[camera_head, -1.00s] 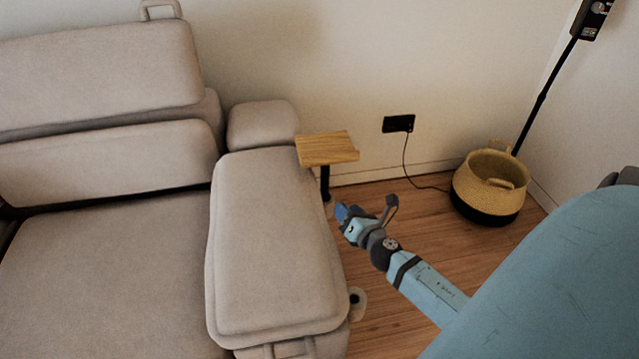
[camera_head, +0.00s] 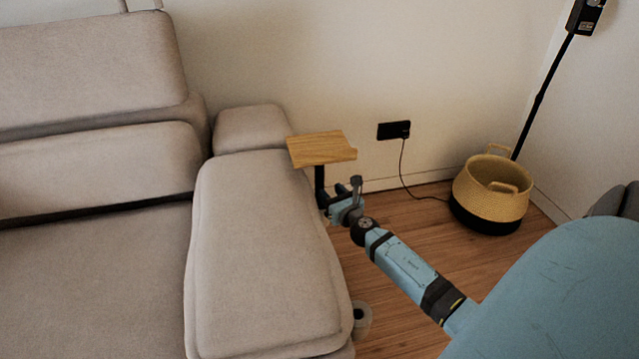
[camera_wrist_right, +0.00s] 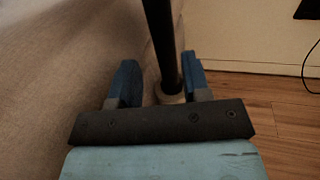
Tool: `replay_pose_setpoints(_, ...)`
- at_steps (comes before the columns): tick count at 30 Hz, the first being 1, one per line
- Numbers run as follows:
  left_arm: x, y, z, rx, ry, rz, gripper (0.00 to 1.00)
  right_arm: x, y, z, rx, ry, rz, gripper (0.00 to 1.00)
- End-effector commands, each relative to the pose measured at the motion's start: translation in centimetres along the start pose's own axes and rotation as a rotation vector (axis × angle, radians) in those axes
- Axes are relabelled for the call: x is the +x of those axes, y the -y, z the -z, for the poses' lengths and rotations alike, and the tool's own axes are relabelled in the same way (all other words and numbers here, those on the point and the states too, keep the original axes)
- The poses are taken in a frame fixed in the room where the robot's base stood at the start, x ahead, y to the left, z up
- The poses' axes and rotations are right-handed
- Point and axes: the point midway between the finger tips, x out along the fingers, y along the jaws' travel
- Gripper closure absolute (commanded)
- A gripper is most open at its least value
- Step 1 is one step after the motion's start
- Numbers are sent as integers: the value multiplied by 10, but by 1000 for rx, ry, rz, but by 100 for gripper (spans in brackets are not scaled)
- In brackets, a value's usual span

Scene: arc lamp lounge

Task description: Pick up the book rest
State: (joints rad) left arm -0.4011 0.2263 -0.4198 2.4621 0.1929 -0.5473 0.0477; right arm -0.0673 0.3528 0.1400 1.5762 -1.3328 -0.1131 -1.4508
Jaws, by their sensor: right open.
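The book rest (camera_head: 322,149) has a tilted wooden top with a small lip, on a black post beside the sofa armrest. In the right wrist view its black post (camera_wrist_right: 160,35) runs down between the two blue fingers of my right gripper (camera_wrist_right: 158,78). The post is closer to the right-hand finger, and a gap shows on the left. In the head view my right gripper (camera_head: 335,203) is below the wooden top, at the post's lower part. It is open. The post's lower end is partly hidden by the gripper. My left gripper is not in view.
The grey sofa armrest (camera_head: 255,250) stands close on the left of the gripper. The wall with a black socket (camera_head: 394,130) and cable is behind. A woven basket (camera_head: 490,190) stands on the right. Wooden floor (camera_head: 410,215) lies clear between them.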

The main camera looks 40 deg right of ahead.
Motion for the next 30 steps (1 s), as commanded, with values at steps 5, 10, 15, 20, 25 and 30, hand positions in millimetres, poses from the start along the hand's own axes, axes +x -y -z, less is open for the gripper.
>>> replay_pose_setpoints(5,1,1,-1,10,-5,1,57,12,0,2,0,0,0,56)
replay_pose_setpoints(10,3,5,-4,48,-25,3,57,38,4,7,2,2,2,56)
replay_pose_setpoints(15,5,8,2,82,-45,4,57,56,4,5,0,1,0,56)
replay_pose_setpoints(20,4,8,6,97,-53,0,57,58,3,5,0,0,0,56)
replay_pose_setpoints(25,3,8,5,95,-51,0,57,58,3,5,1,0,0,70)
replay_pose_setpoints(30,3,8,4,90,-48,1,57,58,3,5,1,0,0,100)
